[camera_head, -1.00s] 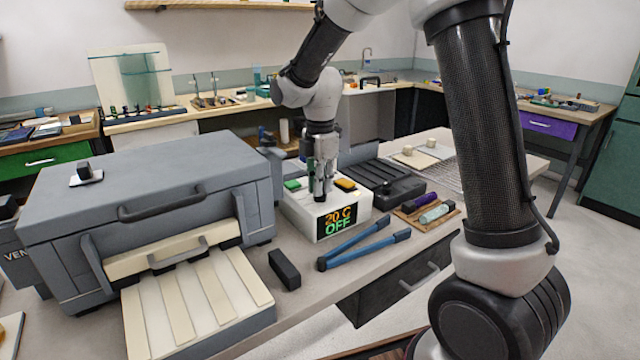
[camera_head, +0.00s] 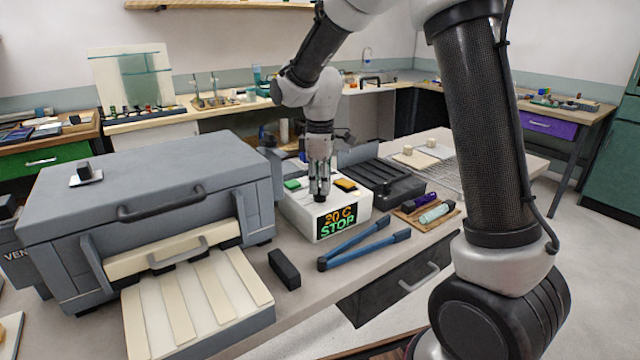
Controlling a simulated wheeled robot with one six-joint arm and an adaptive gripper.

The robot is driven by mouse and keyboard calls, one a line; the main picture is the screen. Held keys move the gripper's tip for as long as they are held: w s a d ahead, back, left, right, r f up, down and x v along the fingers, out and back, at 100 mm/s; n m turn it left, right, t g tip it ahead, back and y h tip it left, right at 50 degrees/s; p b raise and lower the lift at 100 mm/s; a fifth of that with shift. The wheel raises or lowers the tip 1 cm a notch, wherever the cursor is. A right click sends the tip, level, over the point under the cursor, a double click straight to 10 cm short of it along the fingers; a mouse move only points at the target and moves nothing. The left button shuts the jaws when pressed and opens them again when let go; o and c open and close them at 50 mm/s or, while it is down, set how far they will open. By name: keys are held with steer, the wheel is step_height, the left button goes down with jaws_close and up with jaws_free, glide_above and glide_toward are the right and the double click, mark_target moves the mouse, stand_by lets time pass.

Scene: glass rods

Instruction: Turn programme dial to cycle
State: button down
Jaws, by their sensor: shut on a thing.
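The white control box (camera_head: 298,221) stands on the bench right of the grey kiln. Its display (camera_head: 337,221) reads "20 C" in orange and "STOP" in green. A green button (camera_head: 292,184) and a yellow button (camera_head: 345,185) sit on its top. My gripper (camera_head: 319,197) points straight down onto the top of the box between the two buttons. Its jaws are shut on the programme dial, which is mostly hidden by the fingers.
The grey kiln (camera_head: 150,170) with a handle stands close on the left. Blue-handled tongs (camera_head: 362,248) and a black block (camera_head: 284,268) lie in front of the box. A black case (camera_head: 385,182) and a small wooden tray (camera_head: 448,213) are to the right.

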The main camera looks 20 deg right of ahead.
steer(key=m, duration=0.4)
steer(key=shift+m, duration=0.3)
steer(key=m, duration=0.9)
steer(key=shift+m, duration=2.2)
steer(key=c, duration=1.5)
jaws_free()
steer(key=shift+r, duration=0.1)
